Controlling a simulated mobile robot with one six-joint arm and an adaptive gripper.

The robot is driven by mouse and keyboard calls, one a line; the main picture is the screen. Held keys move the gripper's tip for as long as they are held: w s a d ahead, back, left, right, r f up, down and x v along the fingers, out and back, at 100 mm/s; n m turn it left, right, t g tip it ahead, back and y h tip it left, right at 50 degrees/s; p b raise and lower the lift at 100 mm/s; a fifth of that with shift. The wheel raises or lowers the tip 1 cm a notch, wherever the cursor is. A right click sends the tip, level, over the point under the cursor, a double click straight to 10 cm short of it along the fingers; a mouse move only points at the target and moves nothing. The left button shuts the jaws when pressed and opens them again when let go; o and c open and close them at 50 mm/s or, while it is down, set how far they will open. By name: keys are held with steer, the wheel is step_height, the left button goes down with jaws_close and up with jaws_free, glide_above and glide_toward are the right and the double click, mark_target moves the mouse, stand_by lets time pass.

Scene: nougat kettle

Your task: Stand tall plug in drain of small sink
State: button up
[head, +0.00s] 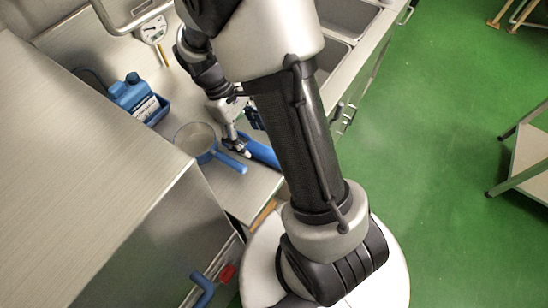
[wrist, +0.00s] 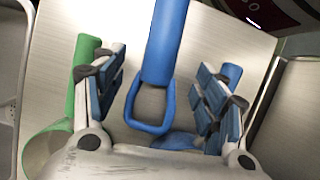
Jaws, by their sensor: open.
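The tall plug is a blue tube with a loop handle at one end, lying on the steel counter. It shows in the head view (head: 262,150) partly behind my arm, and in the wrist view (wrist: 164,45). My gripper (wrist: 160,85) is open, with one finger on each side of the plug near its loop, and holds nothing. In the head view my gripper (head: 241,148) is down by the plug's near end. Two sink basins show behind my arm, one nearer (head: 331,58) and one farther (head: 350,15). The drain is not visible.
A dipper with a blue handle (head: 230,161) lies left of the plug. A green-handled item (wrist: 84,70) is on the other side. A blue jug (head: 130,92) stands in a blue tray (head: 158,110). A large steel box (head: 90,150) borders the counter on the left.

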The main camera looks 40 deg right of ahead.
steer(key=b+x, duration=0.1)
steer(key=x, duration=0.3)
steer(key=shift+s+f+b, duration=0.1)
steer(key=shift+f+b, duration=0.1)
steer(key=shift+b, duration=0.2)
steer(key=c, duration=1.4)
steer(key=shift+o, duration=0.2)
steer(key=shift+r, duration=0.1)
steer(key=shift+r, duration=0.1)
step_height(320, 180, up, 20)
steer(key=p, duration=0.7)
